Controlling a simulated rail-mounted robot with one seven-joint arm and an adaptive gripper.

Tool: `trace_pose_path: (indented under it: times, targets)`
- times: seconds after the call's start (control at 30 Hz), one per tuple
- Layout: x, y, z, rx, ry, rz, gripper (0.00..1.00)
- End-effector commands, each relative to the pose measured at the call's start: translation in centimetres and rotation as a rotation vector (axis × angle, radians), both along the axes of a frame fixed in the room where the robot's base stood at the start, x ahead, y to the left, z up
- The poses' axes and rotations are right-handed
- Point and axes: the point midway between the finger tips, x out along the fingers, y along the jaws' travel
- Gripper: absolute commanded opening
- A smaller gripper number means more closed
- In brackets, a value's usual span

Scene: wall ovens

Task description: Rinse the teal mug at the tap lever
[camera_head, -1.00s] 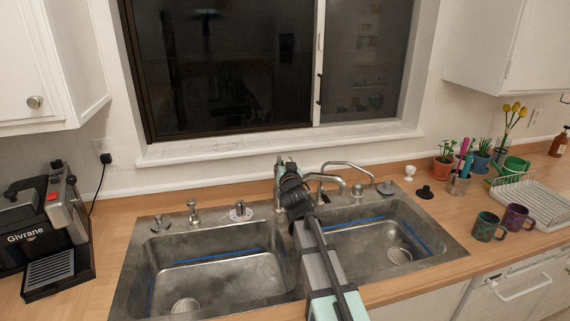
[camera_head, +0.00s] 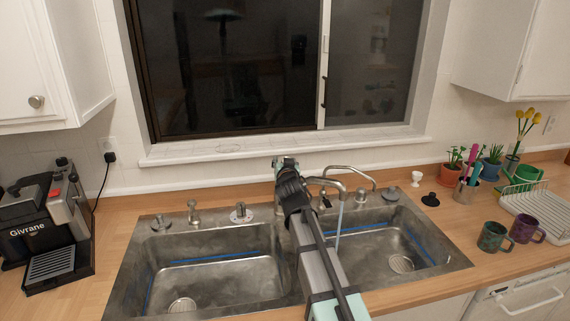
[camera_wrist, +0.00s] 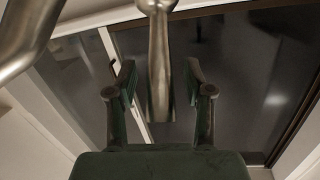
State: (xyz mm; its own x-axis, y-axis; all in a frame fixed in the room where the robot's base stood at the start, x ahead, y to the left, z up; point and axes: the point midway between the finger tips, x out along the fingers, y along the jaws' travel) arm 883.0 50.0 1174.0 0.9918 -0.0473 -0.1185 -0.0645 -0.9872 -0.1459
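The teal mug (camera_head: 492,237) stands upright on the wooden counter to the right of the sink, beside a purple mug (camera_head: 528,228). The tap (camera_head: 328,182) arches over the sink, and a stream of water (camera_head: 339,224) falls from it into the right basin. In the wrist view, a metal tap lever (camera_wrist: 159,65) stands between the fingers of my gripper (camera_wrist: 160,92). The fingers are apart, with a gap on each side of the lever. In the head view my arm covers most of the gripper, which is behind the sink's middle. The gripper is far from the mug.
A second curved spout (camera_head: 350,169) is just right of the tap. A white dish rack (camera_head: 535,212), several potted plants and a utensil cup (camera_head: 466,190) stand at right. A coffee machine (camera_head: 45,220) is at far left. The counter in front of the mugs is clear.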

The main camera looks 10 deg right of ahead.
Motion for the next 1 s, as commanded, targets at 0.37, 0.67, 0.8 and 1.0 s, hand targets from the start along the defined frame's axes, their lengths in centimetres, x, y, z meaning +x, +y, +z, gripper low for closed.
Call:
trace_pose_path:
  times: [0.37, 0.67, 0.8, 1.0]
  targets:
    - [-1.3, 0.1, 0.1, 0.001, 0.000, 0.001, 0.52]
    - [-6.3, 0.3, 0.6, 0.001, -0.001, 0.001, 0.52]
    - [-9.0, 0.4, 1.0, 0.000, -0.001, 0.001, 0.52]
    - [-11.5, 0.5, 1.3, 0.000, 0.000, 0.000, 0.52]
